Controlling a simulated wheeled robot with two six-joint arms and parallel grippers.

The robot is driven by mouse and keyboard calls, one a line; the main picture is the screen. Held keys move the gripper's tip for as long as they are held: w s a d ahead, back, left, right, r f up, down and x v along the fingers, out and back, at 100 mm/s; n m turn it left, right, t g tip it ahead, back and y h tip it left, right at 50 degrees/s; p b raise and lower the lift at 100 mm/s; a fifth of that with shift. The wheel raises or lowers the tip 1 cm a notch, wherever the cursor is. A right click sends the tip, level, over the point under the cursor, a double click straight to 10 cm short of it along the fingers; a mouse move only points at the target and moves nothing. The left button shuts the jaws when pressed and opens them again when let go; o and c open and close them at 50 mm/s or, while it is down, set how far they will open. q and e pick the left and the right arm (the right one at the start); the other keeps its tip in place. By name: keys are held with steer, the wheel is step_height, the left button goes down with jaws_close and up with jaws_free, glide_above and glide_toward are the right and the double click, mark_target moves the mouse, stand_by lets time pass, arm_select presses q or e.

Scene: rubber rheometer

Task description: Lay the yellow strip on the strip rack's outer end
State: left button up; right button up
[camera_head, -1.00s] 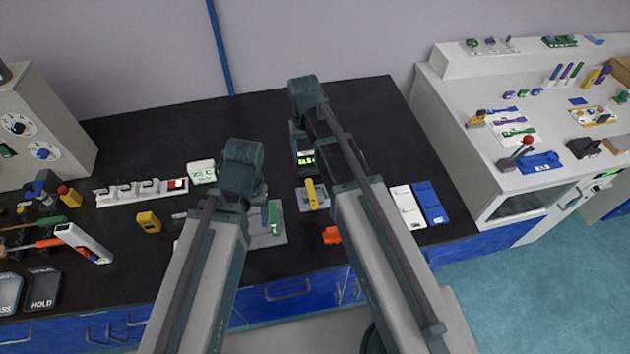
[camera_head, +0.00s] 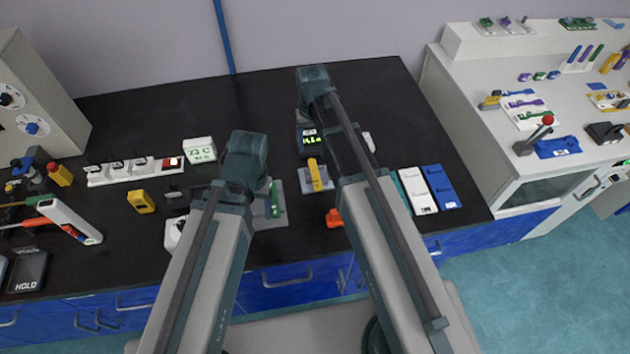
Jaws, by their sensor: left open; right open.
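A yellow strip-like piece (camera_head: 316,174) lies lengthwise on a small grey plate (camera_head: 304,186) on the black bench, just left of my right arm. I cannot tell for certain that it is the task's strip. On the white counter at right, a white board (camera_head: 519,98) carries purple and green strips, with a yellow piece (camera_head: 490,103) at its left end. This may be the strip rack; the view is too small to be sure. Both my arms reach over the bench from below, and their grippers are hidden behind the arm links.
A green piece (camera_head: 276,198) lies on a grey plate beside my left arm. A lit display (camera_head: 312,138) stands behind the yellow piece. White (camera_head: 418,191) and blue (camera_head: 441,186) flat panels lie right of my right arm. A red-knobbed lever (camera_head: 547,121) stands on the white counter.

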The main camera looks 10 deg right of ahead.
mark_target(312, 160)
arm_select(q)
steer(key=shift+f+b, duration=2.65)
steer(key=shift+f, duration=0.35)
arm_select(e)
steer(key=shift+w+a+f, duration=0.1)
steer(key=shift+a+f, duration=0.05)
steer(key=shift+f, duration=2.8)
arm_select(q)
steer(key=shift+f, duration=0.25)
arm_select(e)
steer(key=shift+f, duration=0.3)
steer(key=shift+c, duration=0.3)
jaws_close()
